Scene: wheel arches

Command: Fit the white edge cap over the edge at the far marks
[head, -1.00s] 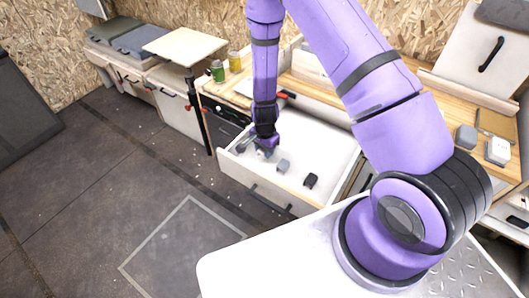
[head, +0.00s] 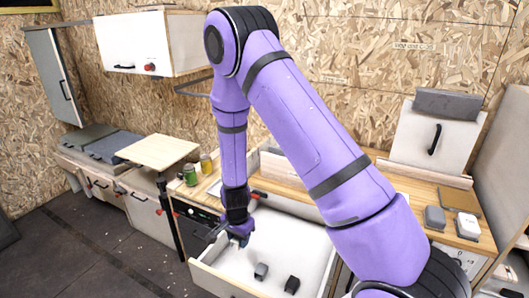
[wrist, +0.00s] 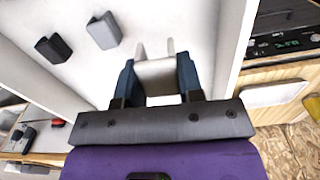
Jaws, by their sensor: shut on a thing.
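My gripper (head: 238,240) is over the open white drawer, near its left end, pointing down. In the wrist view my gripper (wrist: 158,80) has its dark blue fingers shut on the white edge cap (wrist: 156,72), a small piece with two upright walls and a gap between them. In the head view the cap is small and mostly hidden by the fingers. I cannot make out the far marks on any edge.
A grey cap (head: 261,270) and a black cap (head: 292,284) lie in the drawer (head: 222,282), right of my gripper. A green can (head: 190,175) and a yellow can (head: 206,163) stand on the counter behind. A small table (head: 158,150) stands left of the drawer.

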